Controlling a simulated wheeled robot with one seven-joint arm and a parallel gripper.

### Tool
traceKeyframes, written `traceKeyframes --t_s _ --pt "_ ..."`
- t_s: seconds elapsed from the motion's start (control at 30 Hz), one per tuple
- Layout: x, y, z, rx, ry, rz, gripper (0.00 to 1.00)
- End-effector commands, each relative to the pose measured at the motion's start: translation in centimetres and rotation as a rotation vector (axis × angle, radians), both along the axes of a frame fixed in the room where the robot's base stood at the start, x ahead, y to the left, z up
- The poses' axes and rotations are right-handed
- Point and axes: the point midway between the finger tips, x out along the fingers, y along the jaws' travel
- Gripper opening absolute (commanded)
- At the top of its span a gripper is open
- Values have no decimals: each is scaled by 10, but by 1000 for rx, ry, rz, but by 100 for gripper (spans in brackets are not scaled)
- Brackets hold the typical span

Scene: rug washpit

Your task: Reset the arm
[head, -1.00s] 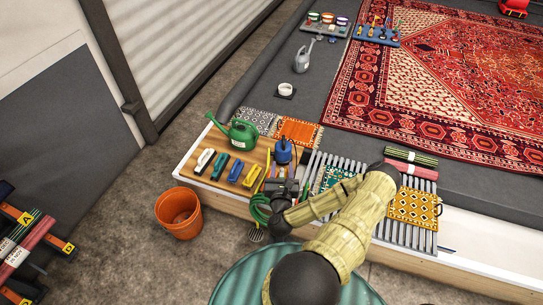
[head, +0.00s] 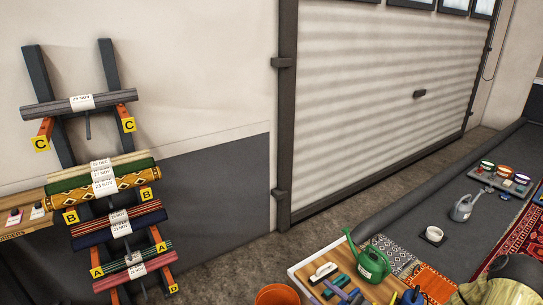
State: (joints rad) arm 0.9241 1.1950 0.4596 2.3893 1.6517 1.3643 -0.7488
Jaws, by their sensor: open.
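Only part of my arm shows in the head view, a tan-sleeved link with a dark joint (head: 512,268) at the bottom right corner. My gripper is outside the frame, so its jaws and anything near them are hidden.
A rack (head: 75,150) with labelled rolled rugs stands at the left wall. A green watering can (head: 372,262) and brushes stand on a board at the bottom, beside an orange bucket (head: 277,295). A grey watering can (head: 463,208) stands farther right. Bare floor (head: 235,268) lies between rack and board.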

Motion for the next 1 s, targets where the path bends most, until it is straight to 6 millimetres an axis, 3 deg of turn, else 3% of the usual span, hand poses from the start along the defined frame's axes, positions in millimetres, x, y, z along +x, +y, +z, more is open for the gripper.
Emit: traceKeyframes --t_s 0.1,0.2,0.4,0.6,0.7,0.87,1.0 --pt "-30 38 7 -141 -6 255 42" --pt "-59 60 7 -272 -8 453 42" --pt "-114 76 -1 -578 -19 798 42" --pt "-149 60 -7 -934 -60 1056 42" --pt "-157 45 -7 -1125 -99 1146 42" --pt "-154 20 2 -1441 -195 1234 42" --pt "-140 2 21 -1715 -319 1246 42"
